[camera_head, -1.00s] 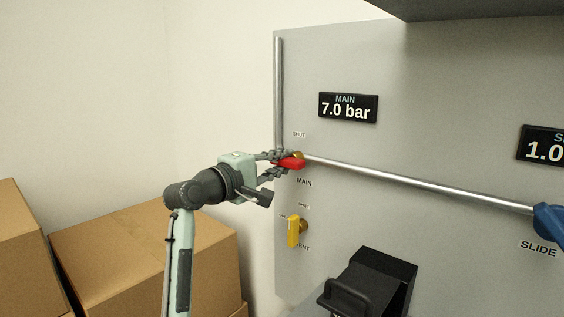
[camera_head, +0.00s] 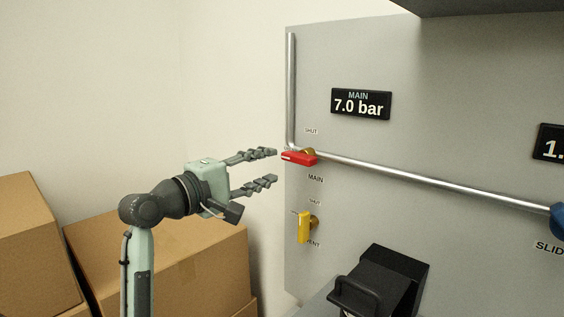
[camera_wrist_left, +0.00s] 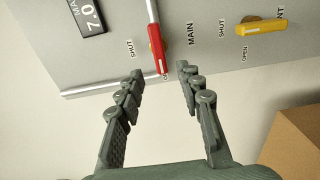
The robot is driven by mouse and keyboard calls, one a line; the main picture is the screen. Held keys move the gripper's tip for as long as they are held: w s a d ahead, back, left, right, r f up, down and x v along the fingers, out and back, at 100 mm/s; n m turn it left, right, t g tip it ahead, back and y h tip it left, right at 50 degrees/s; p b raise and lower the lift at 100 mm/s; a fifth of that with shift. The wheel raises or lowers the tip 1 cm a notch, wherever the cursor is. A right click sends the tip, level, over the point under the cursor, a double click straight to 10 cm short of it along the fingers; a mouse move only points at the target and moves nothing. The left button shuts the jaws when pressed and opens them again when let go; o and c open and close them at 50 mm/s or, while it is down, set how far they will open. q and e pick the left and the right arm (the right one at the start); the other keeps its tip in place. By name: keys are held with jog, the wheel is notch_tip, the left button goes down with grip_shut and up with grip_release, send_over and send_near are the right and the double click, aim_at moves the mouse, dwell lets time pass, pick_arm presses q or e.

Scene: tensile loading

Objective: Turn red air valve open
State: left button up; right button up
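The red valve handle (camera_head: 298,158) is on the grey panel at the MAIN label, just below the upper SHUT label. It lies nearly level, its free end pointing left, roughly in line with the silver pipe. In the left wrist view the red handle (camera_wrist_left: 156,48) points down the picture, its tip covering part of a label. My left gripper (camera_head: 275,166) is open and empty, its fingertips apart from the handle, to its left. In the left wrist view the fingers (camera_wrist_left: 160,70) stand apart on either side below the handle's tip. My right gripper is not in view.
A yellow valve handle (camera_head: 304,227) hangs vertical below the red one. The MAIN display (camera_head: 361,104) reads 7.0 bar. The silver pipe (camera_head: 430,182) runs right to a blue handle (camera_head: 557,221). A black device (camera_head: 384,283) stands below; cardboard boxes (camera_head: 170,262) are at left.

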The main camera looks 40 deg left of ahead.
pick_arm(q)
jog(key=shift+s+a, duration=0.1)
jog(key=shift+s, duration=1.45)
jog(key=w+f+m+g, duration=0.1)
jog(key=w+f+g, duration=0.15)
jog(key=f, duration=0.75)
jog(key=w+f+m+g, duration=0.2)
jog(key=w+f, duration=0.2)
jog(key=f, duration=0.5)
notch_tip(320, 180, down, 19)
jog(key=s+d+m+g+y, duration=0.1)
jog(key=s+d+m+g, duration=0.1)
jog(key=m+g, duration=0.2)
jog(key=s+d+f+m+g, duration=0.2)
jog(key=s+d+f+m, duration=0.1)
jog(key=s+f, duration=0.5)
jog(key=s+d+f+m+g+y, duration=0.1)
jog(key=s+d+f+m+g, duration=0.2)
jog(key=s+f+m, duration=0.2)
jog(key=s+d+f+m+g, duration=0.2)
jog(key=s+d+f+m, duration=0.2)
jog(key=s+f, duration=0.7)
notch_tip(320, 180, down, 7)
jog(key=shift+s+f+y, duration=0.1)
jog(key=shift+s+y, duration=0.15)
jog(key=shift+y, duration=0.05)
